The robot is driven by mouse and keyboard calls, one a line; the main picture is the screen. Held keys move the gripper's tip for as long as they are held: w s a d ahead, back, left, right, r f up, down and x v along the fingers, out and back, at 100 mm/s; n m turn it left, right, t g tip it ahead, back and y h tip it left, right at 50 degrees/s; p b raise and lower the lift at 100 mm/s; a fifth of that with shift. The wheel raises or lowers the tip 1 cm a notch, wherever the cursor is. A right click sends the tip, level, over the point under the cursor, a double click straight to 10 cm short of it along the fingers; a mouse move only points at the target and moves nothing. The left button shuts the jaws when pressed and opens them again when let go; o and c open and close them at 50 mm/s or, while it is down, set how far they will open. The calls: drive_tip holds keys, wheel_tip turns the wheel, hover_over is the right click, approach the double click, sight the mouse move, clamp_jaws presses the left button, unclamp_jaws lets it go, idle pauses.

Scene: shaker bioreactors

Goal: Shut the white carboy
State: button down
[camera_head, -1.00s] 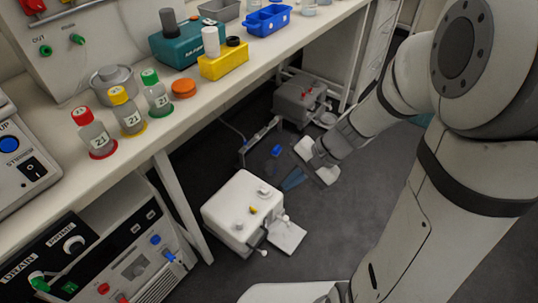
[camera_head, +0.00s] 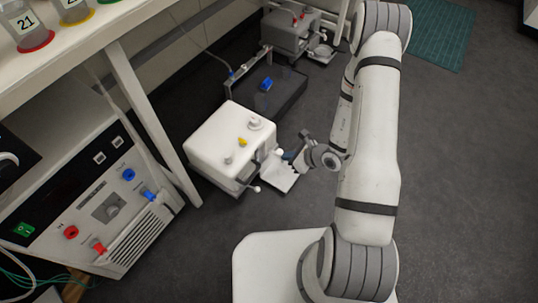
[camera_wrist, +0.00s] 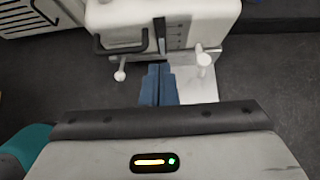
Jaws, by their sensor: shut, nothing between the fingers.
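The white carboy (camera_head: 215,135) is a boxy white container standing on the floor. Its top carries white fittings and a small yellow one. A lever with a white ball end (camera_head: 256,189) sticks out low on its front; this ball also shows in the wrist view (camera_wrist: 120,75). A pale plate (camera_head: 283,180) lies in front, with a white post (camera_wrist: 203,62) over it in the wrist view. My gripper (camera_wrist: 158,68) is shut and empty, close to the carboy's front, between the lever ball and the post. Contact cannot be told.
A grey carboy (camera_head: 287,38) with red fittings stands farther back. A dark low platform with a blue item (camera_head: 266,84) lies between them. A bench leg (camera_head: 150,120) and a control unit (camera_head: 110,210) stand to the left. The floor to the right is open.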

sight(256, 151)
drive_tip(key=b+x, duration=0.1)
drive_tip(key=x, duration=0.3)
drive_tip(key=r+b+x, duration=0.1)
drive_tip(key=b+x, duration=0.1)
drive_tip(key=x, duration=0.2)
drive_tip(key=a+b+x, duration=0.1)
drive_tip(key=x, duration=0.3)
drive_tip(key=shift+w+a+r, duration=0.15)
drive_tip(key=shift+w+r, duration=0.05)
drive_tip(key=shift+w, duration=0.25)
drive_tip(key=shift+w+a+r, duration=0.1)
drive_tip(key=shift+w+a, duration=0.1)
drive_tip(key=shift+a, duration=0.1)
drive_tip(key=shift+a, duration=0.1)
drive_tip(key=shift+w, duration=0.15)
